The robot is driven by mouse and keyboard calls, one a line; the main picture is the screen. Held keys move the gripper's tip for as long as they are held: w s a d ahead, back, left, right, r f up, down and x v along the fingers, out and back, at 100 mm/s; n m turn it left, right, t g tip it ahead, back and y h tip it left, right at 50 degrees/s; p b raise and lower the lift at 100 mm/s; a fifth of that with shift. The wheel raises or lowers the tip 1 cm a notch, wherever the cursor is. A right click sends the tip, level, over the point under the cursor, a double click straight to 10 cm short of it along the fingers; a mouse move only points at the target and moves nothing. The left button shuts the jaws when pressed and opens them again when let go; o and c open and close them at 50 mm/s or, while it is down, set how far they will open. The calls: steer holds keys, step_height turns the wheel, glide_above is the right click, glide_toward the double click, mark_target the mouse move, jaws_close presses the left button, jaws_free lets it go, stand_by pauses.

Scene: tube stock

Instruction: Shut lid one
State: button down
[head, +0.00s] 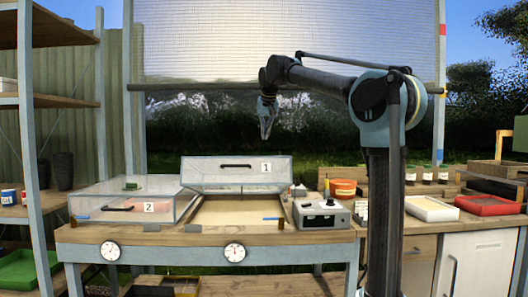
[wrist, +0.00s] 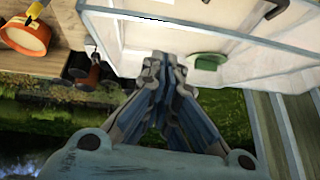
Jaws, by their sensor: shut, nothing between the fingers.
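Lid one (head: 235,171), a clear panel with a pale frame, a black handle and a "1" label, stands raised at the back of its box. Its box (head: 193,214) is open below it, with a tan floor. My gripper (head: 266,130) hangs shut and empty above and behind the raised lid, apart from it in the head view. In the wrist view the shut fingers (wrist: 166,62) point toward a pale framed panel; I cannot tell which part of the boxes it is.
Box two (head: 130,202), left, has its lid down with a green item (head: 132,183) on top. A grey control box (head: 322,214) stands right of box one. An orange pot (head: 343,188) stands behind it.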

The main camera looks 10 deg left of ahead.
step_height(320, 180, up, 5)
steer(key=h, duration=0.1)
steer(key=shift+g, duration=0.4)
steer(key=x, duration=0.8)
steer(key=shift+a+f, duration=0.35)
steer(key=f, duration=0.3)
steer(key=shift+s+f, duration=0.35)
steer(key=shift+f, duration=0.05)
steer(key=shift+s+d+f, duration=0.1)
steer(key=shift+s+f, duration=0.05)
steer(key=shift+f, duration=0.15)
steer(key=shift+f, duration=0.1)
